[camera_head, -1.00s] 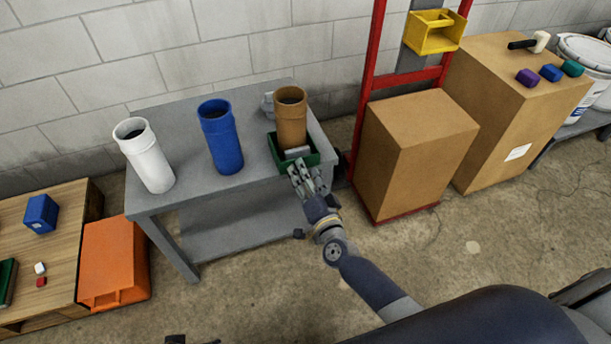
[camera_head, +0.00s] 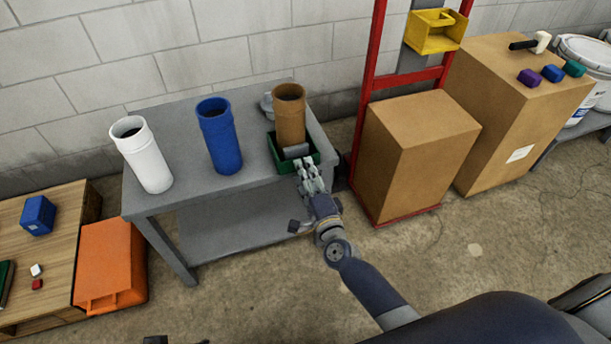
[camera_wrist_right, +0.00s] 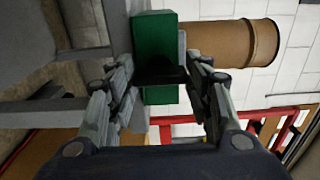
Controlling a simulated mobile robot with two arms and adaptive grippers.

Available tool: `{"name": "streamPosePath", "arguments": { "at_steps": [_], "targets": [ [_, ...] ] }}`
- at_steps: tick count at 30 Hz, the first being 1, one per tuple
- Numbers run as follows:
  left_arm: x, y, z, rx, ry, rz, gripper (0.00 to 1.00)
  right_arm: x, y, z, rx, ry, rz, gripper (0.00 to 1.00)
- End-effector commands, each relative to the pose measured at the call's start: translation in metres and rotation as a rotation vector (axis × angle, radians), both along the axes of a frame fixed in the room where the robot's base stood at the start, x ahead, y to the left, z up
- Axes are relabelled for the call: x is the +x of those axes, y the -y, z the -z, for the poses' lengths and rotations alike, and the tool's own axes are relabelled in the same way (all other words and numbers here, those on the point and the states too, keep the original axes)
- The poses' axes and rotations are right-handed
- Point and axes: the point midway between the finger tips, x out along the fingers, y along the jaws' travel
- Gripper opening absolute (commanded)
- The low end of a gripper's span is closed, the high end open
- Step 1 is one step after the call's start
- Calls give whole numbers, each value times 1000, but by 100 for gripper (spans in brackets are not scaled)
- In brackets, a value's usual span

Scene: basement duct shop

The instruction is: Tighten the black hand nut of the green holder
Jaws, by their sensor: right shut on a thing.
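The green holder (camera_head: 312,160) sits at the right front corner of the grey table, with a brown cylinder (camera_head: 289,112) standing in it. My right gripper (camera_head: 307,172) reaches the holder's front side. In the right wrist view the green holder (camera_wrist_right: 155,28) is straight ahead, and the black hand nut (camera_wrist_right: 160,76) lies between my fingers (camera_wrist_right: 162,88), which are shut on it. The nut is hidden by the fingers in the head view. My left gripper is not clearly seen.
A blue cylinder (camera_head: 220,138) and a white cylinder (camera_head: 142,155) stand left on the grey table (camera_head: 190,192). A red hand truck (camera_head: 370,90) with a cardboard box (camera_head: 415,150) stands close to the right. An orange crate (camera_head: 108,265) is at lower left. Floor in front is clear.

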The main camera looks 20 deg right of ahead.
Motion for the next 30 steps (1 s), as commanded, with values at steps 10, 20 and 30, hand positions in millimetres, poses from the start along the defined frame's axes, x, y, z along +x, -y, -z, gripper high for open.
{"name": "streamPosePath", "arguments": {
  "at_steps": [10, 20, 30],
  "targets": [
    [1, 0, -3, 0, 5, -1, 85, 0, 0, 0, 17, -2, 1, 23],
    [1, 0, -3, 0, 4, -1, 85, 0, 0, 0, 15, -2, 1, 67],
    [-2, 0, 0, 0, -5, 2, 85, -4, 0, 1, 14, -1, 0, 67]
  ]
}}
